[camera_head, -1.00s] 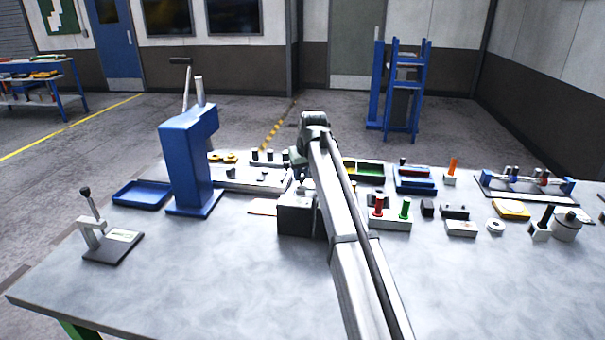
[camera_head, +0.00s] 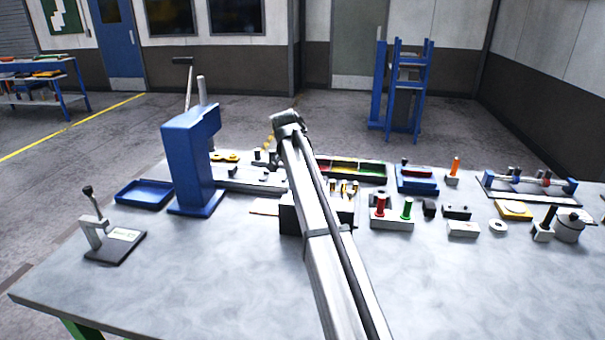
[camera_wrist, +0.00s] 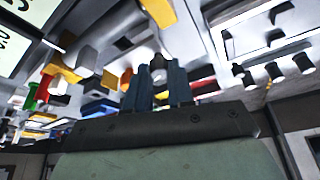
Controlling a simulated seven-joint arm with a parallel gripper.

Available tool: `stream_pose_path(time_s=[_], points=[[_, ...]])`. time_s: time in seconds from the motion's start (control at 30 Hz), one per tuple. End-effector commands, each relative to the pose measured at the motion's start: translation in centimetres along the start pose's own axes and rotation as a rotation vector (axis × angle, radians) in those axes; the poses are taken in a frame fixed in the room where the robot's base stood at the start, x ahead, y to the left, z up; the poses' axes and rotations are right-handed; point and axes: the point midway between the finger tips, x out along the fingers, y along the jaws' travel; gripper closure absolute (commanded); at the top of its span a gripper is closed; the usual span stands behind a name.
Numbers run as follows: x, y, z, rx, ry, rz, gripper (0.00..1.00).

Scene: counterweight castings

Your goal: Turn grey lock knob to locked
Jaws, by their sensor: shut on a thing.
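My gripper (camera_wrist: 156,88) shows in the wrist view as two dark blue fingers close together. A small grey rounded piece (camera_wrist: 158,65), which looks like the lock knob, sits between the fingertips, and the fingers are shut on it. Its pointer or lock marking cannot be made out. In the head view my wrist is over the back middle of the bench, and the arm hides the fingertips and the knob.
A tall blue press (camera_head: 188,160) stands left of my arm, with a blue tray (camera_head: 143,194) beside it. A dark box (camera_head: 288,218) is partly behind my arm. Red and green pegs on a block (camera_head: 391,220) stand to the right. The bench front (camera_head: 200,290) is clear.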

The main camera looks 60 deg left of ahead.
Motion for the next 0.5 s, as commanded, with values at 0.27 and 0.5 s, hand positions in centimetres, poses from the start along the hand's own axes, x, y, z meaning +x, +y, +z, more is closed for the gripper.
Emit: stream_pose_path(time_s=[0.27, 0.5], points=[[0.06, -0.28, -0.09, 0.202, -0.002, 0.084, 1.00], [0.07, -0.30, -0.08, 0.318, -0.002, 0.132, 1.00]])
